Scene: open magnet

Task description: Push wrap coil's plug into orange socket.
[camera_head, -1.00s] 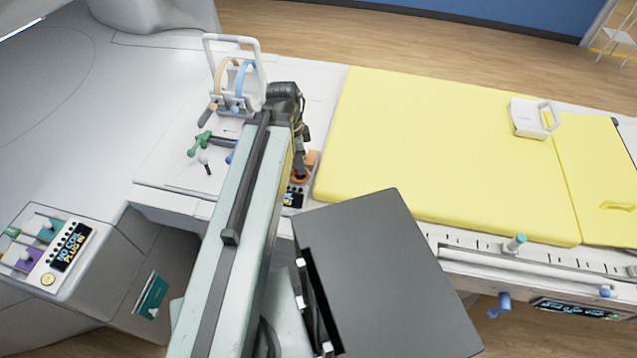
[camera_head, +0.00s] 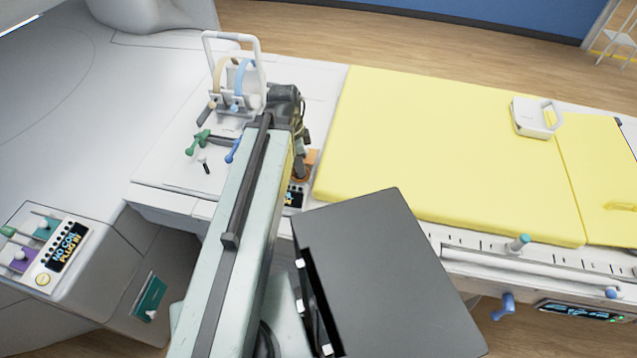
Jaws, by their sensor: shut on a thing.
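My gripper (camera_head: 302,150) points down at the end of my arm, just left of the yellow pad's near-left corner. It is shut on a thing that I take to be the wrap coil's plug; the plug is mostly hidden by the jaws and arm. Orange parts (camera_head: 312,157) show beside and below the jaws, at the orange socket's place. I cannot tell plug from socket there, or how deep the plug sits. A white frame with tan and blue bands (camera_head: 235,85) stands behind my arm on the table. I cannot tell whether it is the wrap coil.
Green (camera_head: 200,140) and blue (camera_head: 233,150) handles lie left of my arm. A yellow pad (camera_head: 440,150) covers the table to the right, with a white box (camera_head: 533,118) on it. A console display (camera_head: 66,248) at left reads "NO COIL PLUG IN". A small dark display sits below the jaws.

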